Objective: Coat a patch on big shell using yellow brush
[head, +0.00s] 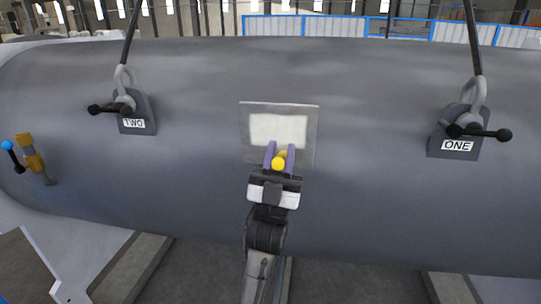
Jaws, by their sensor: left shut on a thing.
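The big shell (200,180) is a large grey cylinder lying across the head view. On its middle is a square grey patch (247,125) with a pale cream area inside it. My left gripper (279,155) is in front of the lower edge of the patch. It is shut on the yellow brush (278,163), of which only the round yellow end shows between the fingers. The brush's bristles are hidden, and I cannot tell whether they touch the patch. My right gripper is not in view.
Lifting lugs labelled TWO (137,118) and ONE (452,137), with shackles and slings, stand out from the shell on both sides. A tool with a blue ball end (7,145) and an orange holder (32,153) are at the far left. A blue-framed fence is behind.

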